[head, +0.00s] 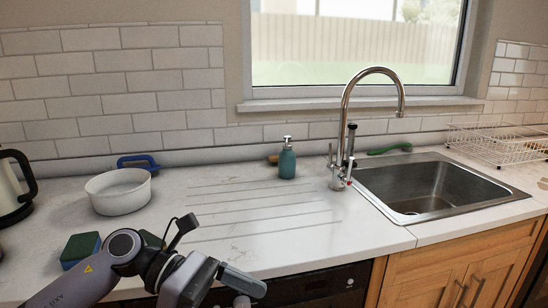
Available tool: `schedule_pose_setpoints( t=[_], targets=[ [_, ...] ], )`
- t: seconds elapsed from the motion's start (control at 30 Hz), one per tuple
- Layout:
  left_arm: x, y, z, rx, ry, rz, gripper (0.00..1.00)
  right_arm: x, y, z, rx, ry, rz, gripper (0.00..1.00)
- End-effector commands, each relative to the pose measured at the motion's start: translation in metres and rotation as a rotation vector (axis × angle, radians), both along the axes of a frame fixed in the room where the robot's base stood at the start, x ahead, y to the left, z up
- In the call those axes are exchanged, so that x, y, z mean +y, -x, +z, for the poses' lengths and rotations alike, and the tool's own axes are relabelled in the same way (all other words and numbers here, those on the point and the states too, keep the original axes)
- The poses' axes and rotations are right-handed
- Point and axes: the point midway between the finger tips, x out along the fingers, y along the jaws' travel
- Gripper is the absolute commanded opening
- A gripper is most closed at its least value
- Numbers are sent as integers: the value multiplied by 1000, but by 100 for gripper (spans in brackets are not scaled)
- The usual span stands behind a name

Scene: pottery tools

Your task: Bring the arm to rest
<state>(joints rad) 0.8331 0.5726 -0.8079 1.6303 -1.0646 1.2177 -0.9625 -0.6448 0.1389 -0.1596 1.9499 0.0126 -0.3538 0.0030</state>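My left arm comes in from the lower left, over the front edge of the counter. My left gripper (245,289) is at the bottom edge of the head view, in front of the counter. One dark finger shows clearly and a paler piece below it is cut off by the frame, so its opening is unclear. I see nothing held in the visible part. My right gripper is not in view.
A sponge (80,248) lies left of my arm; another green piece (151,238) is partly behind it. A white bowl (118,194), blue-handled brush (138,162), kettle (12,190), soap bottle (287,162), tap (345,115), sink (425,210) and wire rack (497,145) stand around. The ridged drainboard is clear.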

Motion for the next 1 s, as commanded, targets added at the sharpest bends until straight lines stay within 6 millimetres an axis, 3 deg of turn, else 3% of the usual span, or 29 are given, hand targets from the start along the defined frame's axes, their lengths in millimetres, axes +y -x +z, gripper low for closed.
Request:
schedule_pose_setpoints(
  t=[0.1,0.2,0.33,0.47,0.57,0.77,0.87,1.0],
  targets=[
    [-20,7,8,246,200,112,94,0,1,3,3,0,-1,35],
    [-26,5,14,466,355,214,94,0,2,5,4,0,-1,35],
    [-22,-5,14,770,545,352,94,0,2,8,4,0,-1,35],
    [-5,-18,1,1091,725,495,94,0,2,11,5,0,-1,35],
    [13,-26,-20,1346,858,608,94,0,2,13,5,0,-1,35],
    [60,-25,-89,1863,1120,842,94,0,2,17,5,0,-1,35],
    [85,-10,-133,2117,1253,965,94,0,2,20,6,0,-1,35],
    [117,29,-198,2455,1444,1143,94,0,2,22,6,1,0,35]
  ],
)
